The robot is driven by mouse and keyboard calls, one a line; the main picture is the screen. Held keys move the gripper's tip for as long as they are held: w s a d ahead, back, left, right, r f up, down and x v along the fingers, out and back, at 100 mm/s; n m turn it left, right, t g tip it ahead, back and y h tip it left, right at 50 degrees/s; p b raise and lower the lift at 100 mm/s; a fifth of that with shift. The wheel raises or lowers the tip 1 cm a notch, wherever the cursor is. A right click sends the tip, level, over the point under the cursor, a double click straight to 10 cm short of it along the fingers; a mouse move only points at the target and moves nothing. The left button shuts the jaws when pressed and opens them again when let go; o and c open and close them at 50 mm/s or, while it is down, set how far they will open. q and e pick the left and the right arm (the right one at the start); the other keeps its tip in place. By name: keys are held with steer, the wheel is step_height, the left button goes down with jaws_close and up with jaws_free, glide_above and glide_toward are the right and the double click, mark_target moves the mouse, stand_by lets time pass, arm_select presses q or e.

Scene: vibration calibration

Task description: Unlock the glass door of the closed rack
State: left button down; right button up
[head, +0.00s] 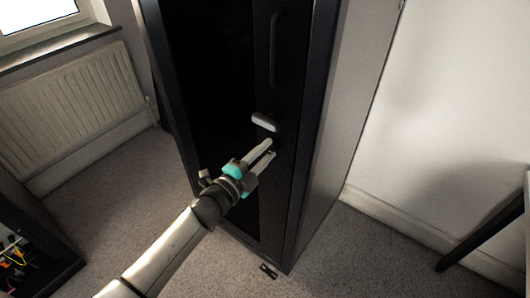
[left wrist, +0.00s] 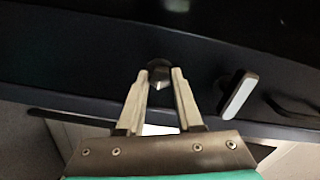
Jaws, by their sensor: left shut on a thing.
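The closed rack is a tall black cabinet (head: 310,110) in the middle of the head view, with a dark glass door (head: 212,80). A pale grey latch handle (head: 265,122) sticks out from the door frame; it also shows in the left wrist view (left wrist: 238,95). Just below it, my left gripper (head: 270,146) reaches the frame. In the left wrist view its fingers (left wrist: 159,76) close on the sides of a small round metal lock piece (left wrist: 158,68). The fingers partly hide this piece, so its turn angle is unclear. My right gripper is out of view.
A long dark pull handle (head: 274,48) is higher on the door. A small dark piece (head: 268,270) lies on the carpet near the rack's foot. A radiator (head: 70,97) is at left, and a low black case with wires (head: 18,250) at lower left.

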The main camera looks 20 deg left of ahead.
arm_select(q)
steer(key=shift+m, duration=0.3)
steer(key=c, duration=0.6)
jaws_free()
steer(key=shift+o, duration=0.2)
steer(key=p+v, duration=0.1)
steer(key=v, duration=1.4)
steer(key=shift+s, duration=0.15)
